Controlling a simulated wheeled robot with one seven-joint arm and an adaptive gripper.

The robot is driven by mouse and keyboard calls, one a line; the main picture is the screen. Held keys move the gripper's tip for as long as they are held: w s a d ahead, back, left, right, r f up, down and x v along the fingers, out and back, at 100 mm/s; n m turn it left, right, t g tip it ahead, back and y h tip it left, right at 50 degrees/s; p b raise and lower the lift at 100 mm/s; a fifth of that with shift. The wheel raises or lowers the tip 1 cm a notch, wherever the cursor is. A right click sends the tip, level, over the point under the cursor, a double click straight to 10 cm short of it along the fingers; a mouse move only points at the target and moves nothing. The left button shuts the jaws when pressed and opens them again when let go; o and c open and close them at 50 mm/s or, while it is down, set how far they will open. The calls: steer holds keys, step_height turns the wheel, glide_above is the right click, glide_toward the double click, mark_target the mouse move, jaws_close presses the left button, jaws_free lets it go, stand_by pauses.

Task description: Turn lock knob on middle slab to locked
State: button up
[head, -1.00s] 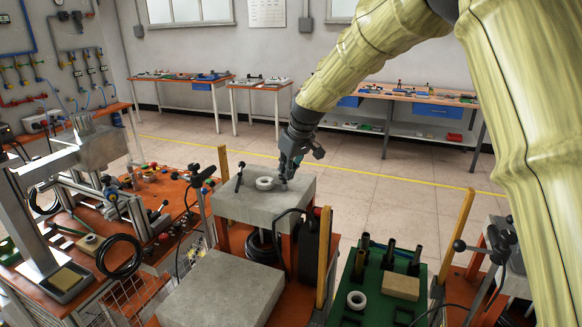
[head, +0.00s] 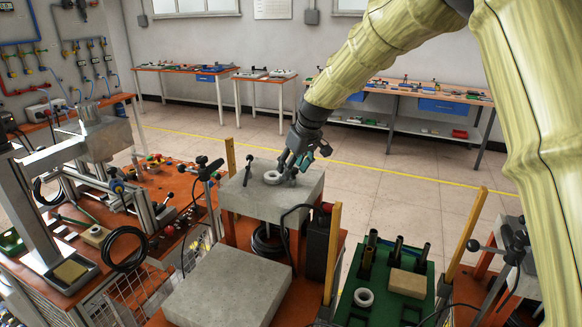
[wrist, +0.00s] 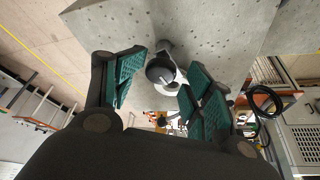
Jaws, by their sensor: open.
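The middle slab (head: 308,197) is a grey block raised on an orange frame. A white ring (head: 271,178) sits on its top. In the wrist view a dark round knob (wrist: 160,69) on a short post stands by the slab (wrist: 195,30), close to the white ring (wrist: 167,89). My gripper (head: 291,172) is open over the slab, just right of the ring. In the wrist view my gripper (wrist: 160,85) has its teal-padded fingers on either side of the knob. I cannot tell whether they touch it. In the head view the gripper mostly hides the knob.
A black-handled lever (head: 247,176) stands at the slab's left edge. A lower grey slab (head: 228,287) lies in front. A wooden post (head: 333,250) and a green tray (head: 389,308) with upright black pegs stand to the right. Open floor lies behind.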

steer(key=v, duration=1.2)
steer(key=shift+d, duration=0.2)
steer(key=shift+s, duration=0.1)
